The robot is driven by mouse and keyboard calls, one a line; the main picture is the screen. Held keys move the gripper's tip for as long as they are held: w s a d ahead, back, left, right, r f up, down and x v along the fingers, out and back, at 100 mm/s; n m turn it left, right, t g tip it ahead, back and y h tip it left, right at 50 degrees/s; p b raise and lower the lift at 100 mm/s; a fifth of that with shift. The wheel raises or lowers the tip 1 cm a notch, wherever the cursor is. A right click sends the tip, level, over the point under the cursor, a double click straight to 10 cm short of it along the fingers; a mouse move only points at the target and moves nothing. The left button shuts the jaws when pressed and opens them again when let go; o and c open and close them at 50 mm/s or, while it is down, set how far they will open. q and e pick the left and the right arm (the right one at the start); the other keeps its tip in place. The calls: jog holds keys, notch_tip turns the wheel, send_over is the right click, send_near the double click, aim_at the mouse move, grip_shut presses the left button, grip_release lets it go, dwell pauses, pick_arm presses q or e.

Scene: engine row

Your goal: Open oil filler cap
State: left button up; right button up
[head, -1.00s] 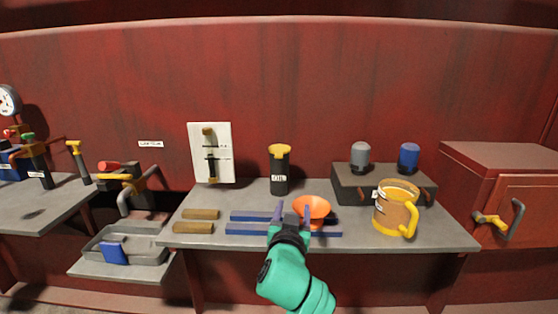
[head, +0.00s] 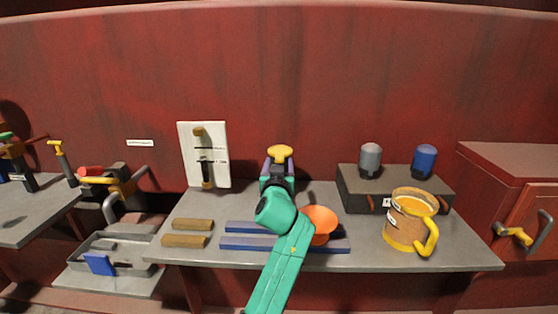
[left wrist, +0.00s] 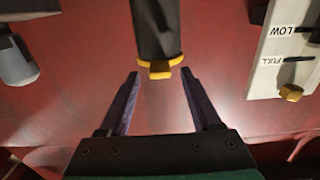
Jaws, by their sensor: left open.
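The oil filler is a dark upright cylinder with a yellow cap (head: 280,151) at the back middle of the grey bench. In the left wrist view the picture is upside down. There the dark filler body (left wrist: 157,25) hangs from the top with the yellow cap (left wrist: 160,69) at its lower end. My left gripper (head: 278,168) is open, one finger showing on each side of the filler. In the left wrist view the cap appears between the fingertips, with gaps on both sides. I cannot tell if they are level with it. My arm hides the filler's lower body.
A white dipstick panel (head: 220,165) stands left of the filler. An orange funnel (head: 321,221) and blue rails (head: 240,243) lie in front. A yellow-handled jug (head: 408,225) and a dark block (head: 350,185) with grey and blue capsules stand right.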

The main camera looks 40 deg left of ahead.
pick_arm(q)
jog(key=shift+w+a, duration=0.3)
jog(key=shift+w, duration=0.1)
grip_shut()
dwell(1.2)
